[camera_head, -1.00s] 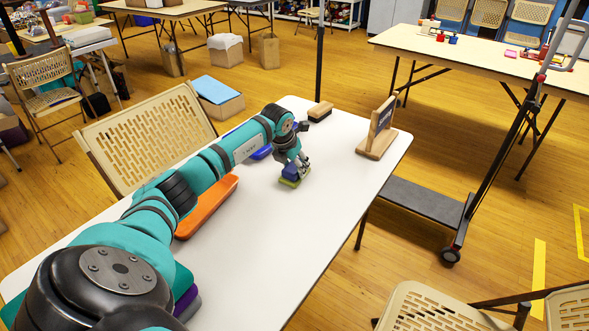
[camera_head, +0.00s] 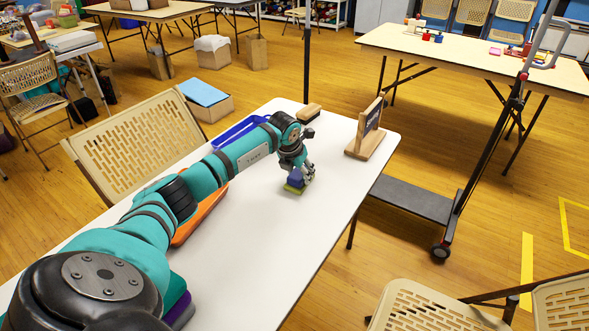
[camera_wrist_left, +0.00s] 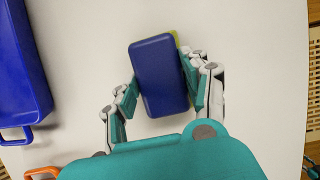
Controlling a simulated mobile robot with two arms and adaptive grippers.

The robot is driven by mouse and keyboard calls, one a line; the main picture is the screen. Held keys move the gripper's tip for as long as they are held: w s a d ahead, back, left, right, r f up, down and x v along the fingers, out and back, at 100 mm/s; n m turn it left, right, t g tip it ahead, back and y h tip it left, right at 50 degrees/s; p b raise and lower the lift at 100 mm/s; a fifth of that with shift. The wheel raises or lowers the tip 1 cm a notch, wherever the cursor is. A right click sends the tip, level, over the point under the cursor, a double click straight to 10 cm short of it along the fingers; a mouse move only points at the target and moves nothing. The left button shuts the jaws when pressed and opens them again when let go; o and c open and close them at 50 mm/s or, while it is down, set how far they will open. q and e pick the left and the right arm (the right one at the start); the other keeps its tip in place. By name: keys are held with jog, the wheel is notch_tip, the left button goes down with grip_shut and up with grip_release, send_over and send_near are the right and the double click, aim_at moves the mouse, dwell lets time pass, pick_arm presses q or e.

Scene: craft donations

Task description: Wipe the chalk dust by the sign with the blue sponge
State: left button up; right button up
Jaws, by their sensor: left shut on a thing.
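The blue sponge (camera_head: 295,180), a blue block with a yellow-green underside, is held in my left gripper (camera_head: 303,173) at or just above the white table (camera_head: 285,235); I cannot tell if it touches. In the left wrist view the fingers of my left gripper (camera_wrist_left: 161,88) close on both long sides of the sponge (camera_wrist_left: 158,65). The sign (camera_head: 371,122), a dark board on a wooden stand, is upright at the table's far right end, apart from the sponge. I cannot make out the chalk dust. My right gripper is not in view.
A wood-backed brush (camera_head: 309,113) lies near the far edge. A blue tray (camera_head: 238,130) and an orange tray (camera_head: 205,212) lie along the left side, partly behind my arm. The tabletop between sponge and sign is clear. A folding chair (camera_head: 135,140) stands at the left edge.

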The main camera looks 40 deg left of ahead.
pick_arm(q)
jog(key=shift+d+f, duration=0.1)
jog(key=shift+d, duration=1.15)
jog(key=shift+w+d+p, duration=0.1)
jog(key=shift+d+p, duration=0.25)
jog(key=shift+d, duration=0.05)
jog(key=shift+w+d, duration=0.1)
jog(key=shift+d, duration=0.65)
jog(key=shift+d+p, duration=0.35)
jog(key=shift+d, duration=0.4)
jog(key=shift+w+d, duration=0.2)
jog(key=shift+d, duration=0.85)
jog(key=shift+w+d, duration=0.1)
jog(key=shift+d, duration=0.3)
jog(key=shift+r, duration=0.2)
jog(key=shift+p, duration=0.3)
